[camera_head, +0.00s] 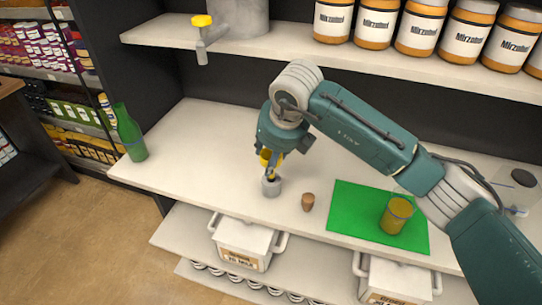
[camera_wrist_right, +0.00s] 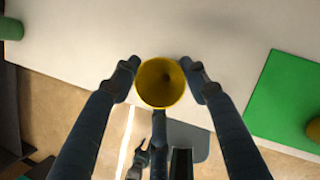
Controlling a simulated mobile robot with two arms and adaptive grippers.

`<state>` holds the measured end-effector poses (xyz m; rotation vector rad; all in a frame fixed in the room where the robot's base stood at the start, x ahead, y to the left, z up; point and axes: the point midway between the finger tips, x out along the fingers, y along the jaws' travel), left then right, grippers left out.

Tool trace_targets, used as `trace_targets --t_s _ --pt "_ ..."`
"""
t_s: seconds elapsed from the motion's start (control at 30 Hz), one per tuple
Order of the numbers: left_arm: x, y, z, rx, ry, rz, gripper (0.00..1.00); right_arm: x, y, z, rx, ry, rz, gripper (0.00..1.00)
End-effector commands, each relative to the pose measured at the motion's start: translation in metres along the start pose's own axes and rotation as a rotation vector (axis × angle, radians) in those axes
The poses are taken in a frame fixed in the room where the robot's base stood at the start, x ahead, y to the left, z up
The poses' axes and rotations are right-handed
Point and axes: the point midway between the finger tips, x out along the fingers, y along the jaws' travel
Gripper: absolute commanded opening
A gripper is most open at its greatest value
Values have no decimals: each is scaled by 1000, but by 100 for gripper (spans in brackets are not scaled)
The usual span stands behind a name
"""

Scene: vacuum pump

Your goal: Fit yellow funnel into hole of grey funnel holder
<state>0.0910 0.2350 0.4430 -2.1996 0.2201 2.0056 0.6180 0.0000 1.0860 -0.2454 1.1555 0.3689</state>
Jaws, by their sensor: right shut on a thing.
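The yellow funnel (camera_wrist_right: 160,82) sits between the fingers of my right gripper (camera_wrist_right: 160,75), its round mouth facing the wrist camera. My right gripper (camera_head: 270,168) is shut on it; in the head view the funnel (camera_head: 265,157) is partly covered by the fingers. The grey funnel holder (camera_head: 271,187) stands on the counter directly below the gripper. Its hole is hidden, and I cannot tell whether the funnel tip is inside it. A dark claw, seemingly my left gripper (camera_wrist_right: 139,160), shows low in the wrist view with its fingers apart.
A brown cork (camera_head: 308,202) stands right of the holder. A green mat (camera_head: 350,215) bears an amber cup (camera_head: 396,214). A green bottle (camera_head: 130,135) stands at the counter's left end. A shelf (camera_head: 300,52) with jars (camera_head: 376,22) runs above.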

Motion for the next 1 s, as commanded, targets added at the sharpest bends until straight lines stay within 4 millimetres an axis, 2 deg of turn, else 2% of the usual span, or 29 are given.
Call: trace_targets --t_s 1.0 --pt "8 0 1 0 0 0 40 1 0 -1 0 0 -1 23"
